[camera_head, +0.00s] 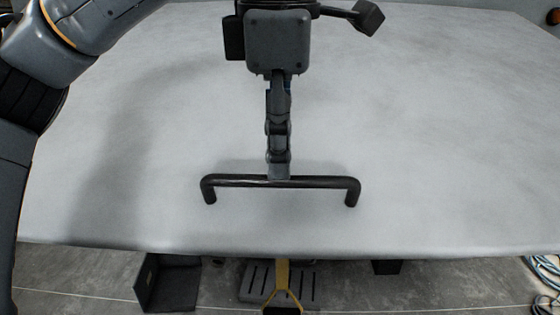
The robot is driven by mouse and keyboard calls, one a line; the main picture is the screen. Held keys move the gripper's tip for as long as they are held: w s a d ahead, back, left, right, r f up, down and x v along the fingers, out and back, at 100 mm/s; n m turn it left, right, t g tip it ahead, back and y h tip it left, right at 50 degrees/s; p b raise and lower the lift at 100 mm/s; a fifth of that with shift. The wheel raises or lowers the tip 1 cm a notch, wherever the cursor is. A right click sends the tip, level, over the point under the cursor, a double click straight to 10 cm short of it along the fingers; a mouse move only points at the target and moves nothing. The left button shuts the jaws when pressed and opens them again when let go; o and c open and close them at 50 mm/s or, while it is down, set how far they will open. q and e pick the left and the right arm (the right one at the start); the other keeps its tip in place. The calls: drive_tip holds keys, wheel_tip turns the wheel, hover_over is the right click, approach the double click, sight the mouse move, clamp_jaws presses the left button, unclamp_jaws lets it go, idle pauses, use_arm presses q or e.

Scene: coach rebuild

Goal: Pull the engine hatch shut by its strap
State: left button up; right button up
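The engine hatch appears to be the broad pale grey panel (440,160) that fills most of the head view. A black bar handle (325,182) with two bent ends is fixed on it near its lower edge. My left gripper (279,172) is at the middle of this handle, its fingers seen edge-on and overlapping the bar. One finger hides the other, so its grip on the bar cannot be told. A yellow strap (282,278) shows below the panel's lower edge, apart from the gripper; its upper part is hidden. My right gripper is out of view.
Below the panel edge is a grey tiled floor (440,290). A black angled block (170,284) and a dark slotted piece (255,283) lie there. Coiled pale blue hose or cable (545,268) is at the lower right. The panel's right side is clear.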

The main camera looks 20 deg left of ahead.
use_arm(q)
drive_tip(key=shift+f, duration=0.65)
drive_tip(key=shift+s+f, duration=0.1)
drive_tip(key=shift+f, duration=0.65)
drive_tip(key=c, duration=0.7)
clamp_jaws()
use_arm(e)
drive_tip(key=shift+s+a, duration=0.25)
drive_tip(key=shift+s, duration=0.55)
